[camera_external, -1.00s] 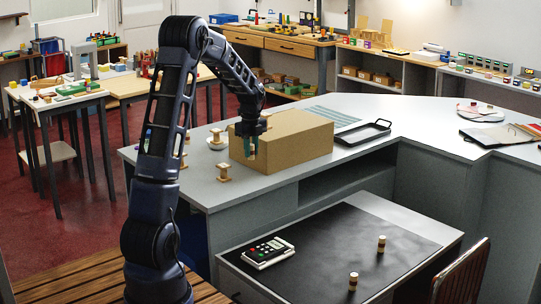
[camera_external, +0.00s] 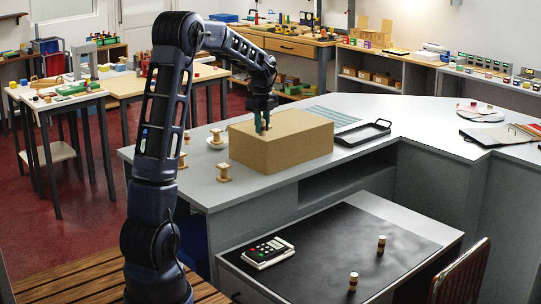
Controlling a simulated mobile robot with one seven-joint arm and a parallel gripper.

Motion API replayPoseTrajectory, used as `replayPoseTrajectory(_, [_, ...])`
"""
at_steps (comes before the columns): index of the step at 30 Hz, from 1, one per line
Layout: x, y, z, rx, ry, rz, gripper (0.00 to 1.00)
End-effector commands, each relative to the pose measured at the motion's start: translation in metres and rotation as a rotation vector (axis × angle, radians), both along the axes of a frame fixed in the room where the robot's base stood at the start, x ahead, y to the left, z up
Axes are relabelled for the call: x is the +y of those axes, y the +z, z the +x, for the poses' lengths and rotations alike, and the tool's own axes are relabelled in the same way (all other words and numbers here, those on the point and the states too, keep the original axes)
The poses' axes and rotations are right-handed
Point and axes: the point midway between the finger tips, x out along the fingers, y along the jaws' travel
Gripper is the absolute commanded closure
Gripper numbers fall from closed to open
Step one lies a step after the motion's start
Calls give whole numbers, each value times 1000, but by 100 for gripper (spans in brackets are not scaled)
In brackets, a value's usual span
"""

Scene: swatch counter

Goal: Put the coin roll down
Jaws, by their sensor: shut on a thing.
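My gripper (camera_external: 263,128) points down over the top of a brown cardboard box (camera_external: 285,152) on the grey counter. Its fingers are shut on a small tan thing (camera_external: 263,124), which I take for the coin roll. The fingers hide most of it. It is very close to the box top; I cannot tell whether it touches.
Several tan spool-shaped pieces, one near the counter's front edge (camera_external: 223,172), stand left of the box. A black tray (camera_external: 365,132) lies to its right. Two banded cylinders (camera_external: 381,244) and a card terminal (camera_external: 268,251) are on the lower desk.

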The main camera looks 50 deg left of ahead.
Motion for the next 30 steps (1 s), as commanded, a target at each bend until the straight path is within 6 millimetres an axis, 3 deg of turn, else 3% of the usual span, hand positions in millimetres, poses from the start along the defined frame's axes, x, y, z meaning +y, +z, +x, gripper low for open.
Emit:
replayPoseTrajectory(1, [-20,-11,7,3,-8,-1,100])
replayPoseTrajectory(9, [-123,-67,31,5,-13,1,100])
replayPoseTrajectory(18, [-229,-121,33,1,-18,0,100])
replayPoseTrajectory(24, [-267,-139,28,-1,-17,-2,100])
replayPoseTrajectory(30, [-276,-159,26,2,-16,-3,100])
